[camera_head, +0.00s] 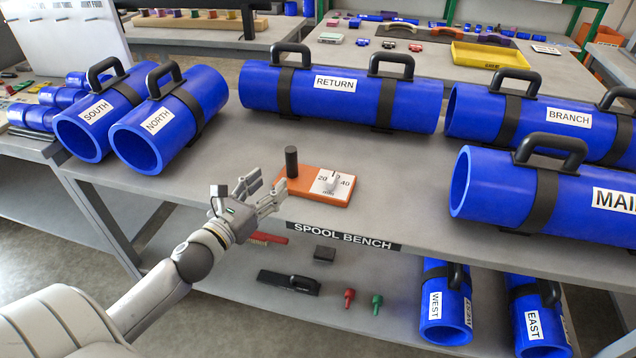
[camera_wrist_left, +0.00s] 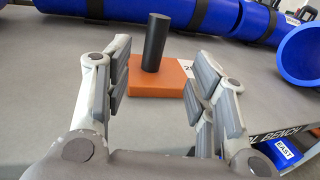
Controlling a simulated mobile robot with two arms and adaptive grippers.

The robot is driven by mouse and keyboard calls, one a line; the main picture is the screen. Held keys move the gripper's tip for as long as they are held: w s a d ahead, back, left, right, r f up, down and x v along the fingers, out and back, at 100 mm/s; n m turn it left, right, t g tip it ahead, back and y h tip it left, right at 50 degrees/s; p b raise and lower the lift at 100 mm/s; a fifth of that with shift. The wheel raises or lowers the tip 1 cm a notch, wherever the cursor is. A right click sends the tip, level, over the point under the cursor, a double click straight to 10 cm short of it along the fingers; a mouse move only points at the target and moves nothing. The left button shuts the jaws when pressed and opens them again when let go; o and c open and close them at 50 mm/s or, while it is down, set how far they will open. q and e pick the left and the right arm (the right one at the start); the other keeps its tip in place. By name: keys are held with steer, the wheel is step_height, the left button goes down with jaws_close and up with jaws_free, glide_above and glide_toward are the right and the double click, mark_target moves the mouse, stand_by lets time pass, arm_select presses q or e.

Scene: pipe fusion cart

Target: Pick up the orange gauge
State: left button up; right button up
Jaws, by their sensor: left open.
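The orange gauge (camera_head: 327,196) lies flat near the front edge of the spool bench. It has an orange base, a black upright peg at its left end and a white dial plate marked 20 and 40. My left gripper (camera_head: 268,194) is just left of the gauge, open and empty. In the left wrist view, the gauge (camera_wrist_left: 148,88) and its black peg show ahead between the spread fingers of my left gripper (camera_wrist_left: 163,85). The right finger hides part of the dial plate. My right gripper is not in view.
A blue RETURN pipe (camera_head: 350,98) lies behind the gauge. Blue SOUTH (camera_head: 85,143) and NORTH (camera_head: 140,150) pipes lie at left, BRANCH (camera_head: 540,118) and MAIN (camera_head: 500,190) pipes at right. The bench (camera_head: 395,165) is clear around the gauge. A lower shelf holds smaller items.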

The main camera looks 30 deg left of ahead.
mark_target(288, 162)
arm_select(q)
steer(key=shift+w+f, duration=0.35)
steer(key=shift+f, duration=0.05)
steer(key=shift+w+r, duration=0.15)
steer(key=shift+w, duration=2.5)
steer(key=w, duration=0.3)
steer(key=w+p, duration=0.1)
steer(key=shift+w+a+r, duration=0.2)
steer(key=shift+r, duration=0.05)
steer(key=shift+w, duration=0.4)
steer(key=shift+c, duration=0.4)
jaws_close()
